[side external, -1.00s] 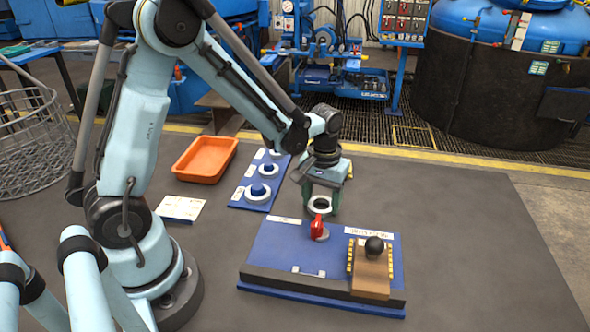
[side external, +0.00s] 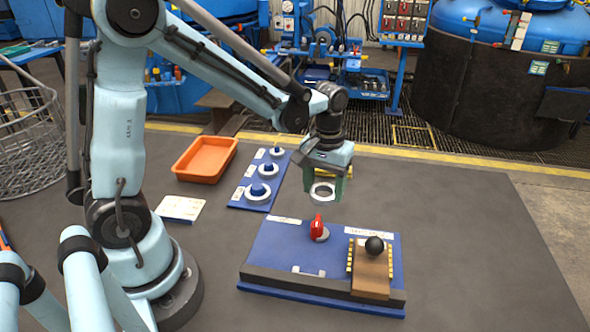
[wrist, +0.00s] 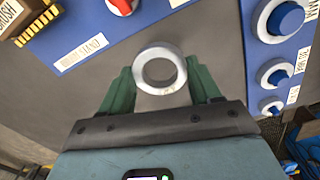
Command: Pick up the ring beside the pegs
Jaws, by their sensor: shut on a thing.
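A silver ring (side external: 323,192) is held between the green fingers of my gripper (side external: 325,188), raised above the grey table. In the wrist view the ring (wrist: 159,70) sits flat between the two fingertips, its hole showing the table beneath. The peg board (side external: 234,203) is a blue strip to the left of my gripper. It bears blue pegs (side external: 258,189) in a row, each with a pale ring around it. In the wrist view these pegs (wrist: 292,18) are at the right edge.
A blue panel (side external: 275,255) with a red handle (side external: 318,226) and a black-knobbed lever (side external: 374,246) stands in front of my gripper. An orange tray (side external: 205,160) and a white card (side external: 180,208) lie left. The table's right side is clear.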

